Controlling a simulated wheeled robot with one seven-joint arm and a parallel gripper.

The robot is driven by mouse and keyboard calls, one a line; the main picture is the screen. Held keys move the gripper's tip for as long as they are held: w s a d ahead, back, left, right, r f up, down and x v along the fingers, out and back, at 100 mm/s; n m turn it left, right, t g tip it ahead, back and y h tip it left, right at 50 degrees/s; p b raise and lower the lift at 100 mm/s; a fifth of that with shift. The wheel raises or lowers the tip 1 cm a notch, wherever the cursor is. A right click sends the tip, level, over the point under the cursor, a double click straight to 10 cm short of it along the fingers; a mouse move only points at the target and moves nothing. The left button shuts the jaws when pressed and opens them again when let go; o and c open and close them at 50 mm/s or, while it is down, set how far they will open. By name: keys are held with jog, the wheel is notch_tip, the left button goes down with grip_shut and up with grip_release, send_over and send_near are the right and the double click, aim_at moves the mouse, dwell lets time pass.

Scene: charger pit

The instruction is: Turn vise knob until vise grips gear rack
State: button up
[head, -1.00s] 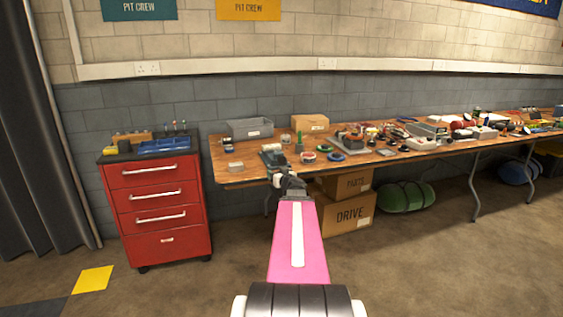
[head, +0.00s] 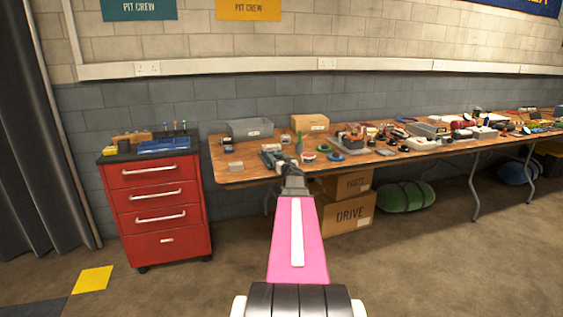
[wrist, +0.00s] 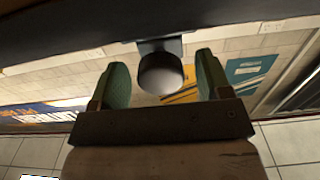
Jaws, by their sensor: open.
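The vise knob (wrist: 160,76), a dark rounded end on a short dark stem, shows in the wrist view. It sits between the two green-padded fingers of my gripper (wrist: 161,66), which are open with a visible gap on each side. In the head view my gripper (head: 286,168) is at the table's front edge, right by the vise (head: 270,158), a teal-grey block partly hidden by my wrist. I cannot make out the gear rack in either view.
The wooden table (head: 235,178) carries a grey bin (head: 249,128), a cardboard box (head: 310,122) and many small parts to the right. A red drawer cabinet (head: 157,205) stands at left. Cardboard boxes (head: 349,215) sit under the table. The floor in front is clear.

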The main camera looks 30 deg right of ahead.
jog(key=shift+w+d, duration=0.1)
jog(key=shift+w, duration=0.4)
jog(key=c, duration=0.9)
jog(key=shift+m, duration=0.3)
